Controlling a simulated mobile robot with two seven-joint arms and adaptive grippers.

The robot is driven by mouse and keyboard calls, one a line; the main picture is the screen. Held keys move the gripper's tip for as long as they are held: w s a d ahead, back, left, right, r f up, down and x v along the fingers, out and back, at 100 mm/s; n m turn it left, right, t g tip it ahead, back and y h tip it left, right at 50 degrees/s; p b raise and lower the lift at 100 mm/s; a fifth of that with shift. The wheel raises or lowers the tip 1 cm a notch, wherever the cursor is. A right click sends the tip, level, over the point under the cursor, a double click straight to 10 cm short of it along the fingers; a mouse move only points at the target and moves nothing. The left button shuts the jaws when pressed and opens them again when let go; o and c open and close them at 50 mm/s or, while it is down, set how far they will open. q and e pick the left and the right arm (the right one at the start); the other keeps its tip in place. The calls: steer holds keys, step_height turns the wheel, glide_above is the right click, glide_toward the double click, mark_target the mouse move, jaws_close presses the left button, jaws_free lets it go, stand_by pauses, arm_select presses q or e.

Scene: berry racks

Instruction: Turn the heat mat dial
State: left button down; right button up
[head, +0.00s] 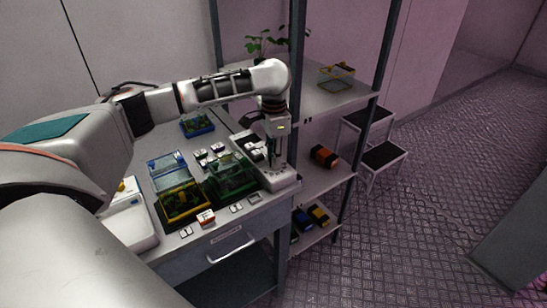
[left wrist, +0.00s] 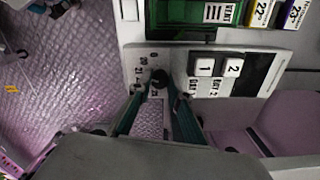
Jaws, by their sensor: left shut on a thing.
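The heat mat dial (left wrist: 158,77) is a small dark round knob on a pale control panel (left wrist: 180,60) in the left wrist view. Small numbers are printed beside it. My left gripper (left wrist: 159,86) has its two greenish fingers on either side of the knob, shut on it. In the head view my left gripper (head: 275,166) points down at the right end of the bench, over the pale panel (head: 281,179). The arm and fingers hide the dial there. My right gripper is not in view.
White buttons marked 1 and 2 (left wrist: 217,67) sit beside the dial. A green-framed tank (head: 232,176), a yellow-framed tank (head: 184,202) and a blue-framed tank (head: 168,170) stand left of my gripper. A metal rack post (head: 297,90) rises close behind it.

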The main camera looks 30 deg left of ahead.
arm_select(q)
steer(key=shift+n, duration=0.4)
steer(key=c, duration=1.9)
jaws_free()
steer(key=shift+r, duration=0.15)
step_height(320, 180, up, 12)
steer(key=shift+f, duration=0.1)
